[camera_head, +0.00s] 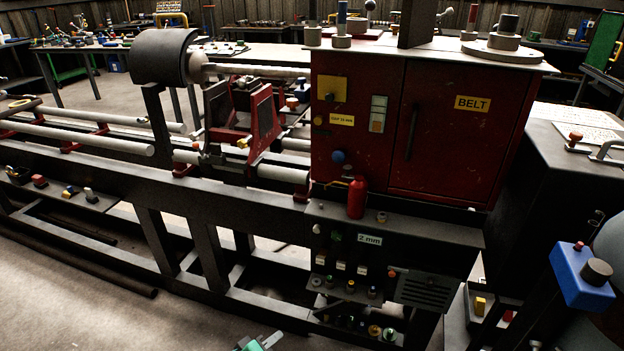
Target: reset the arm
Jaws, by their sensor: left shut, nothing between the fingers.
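My left gripper (262,342) shows only as a small green and grey tip at the bottom edge of the head view, left of centre. It is shut and empty, low in front of the lathe's dark frame and apart from it. The rest of the left arm is below the picture. My right gripper is not in view.
The lathe has a red cabinet (455,130) marked BELT, a dark control panel (400,240) and long grey rails (90,135). A red bottle (357,197) stands on the panel's ledge. A blue block (580,277) is at right. Floor (60,290) is clear at lower left.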

